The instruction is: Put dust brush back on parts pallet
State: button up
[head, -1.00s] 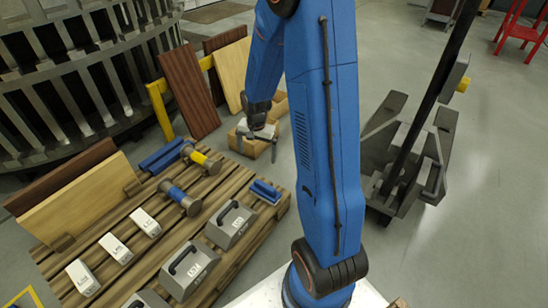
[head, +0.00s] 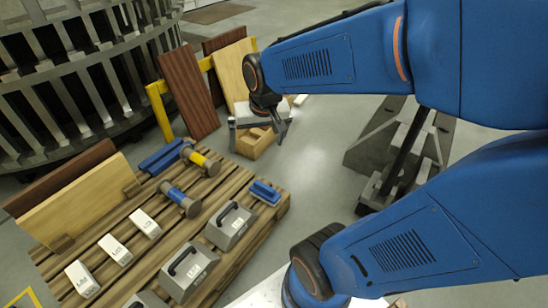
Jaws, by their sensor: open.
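A small blue block with a raised grip, which looks like the dust brush (head: 265,192), lies on the right edge of the wooden parts pallet (head: 247,236). My gripper (head: 259,138) is open beyond the pallet's far right corner, above and behind the brush in the picture. Its two fingers are spread apart, and I see nothing held between them. It is clear of the brush. The brush's underside is hidden.
On the pallet are grey weights with handles (head: 230,225), white boxes (head: 145,222), yellow and blue hammer-like tools (head: 180,199), and a long blue piece (head: 160,156). A tan box (head: 256,145) stands behind my gripper. A dark pallet truck (head: 385,180) stands right.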

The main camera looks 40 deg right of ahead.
jog(key=s+a+r+n, duration=0.1)
jog(key=s+r+n, duration=0.1)
jog(key=s, duration=0.4)
jog(key=s+a+r+n+t, duration=0.1)
jog(key=s+r, duration=0.1)
jog(key=s, duration=0.4)
jog(key=shift+a+r+n, duration=0.2)
jog(key=shift+a+n, duration=0.1)
jog(key=shift+n, duration=0.1)
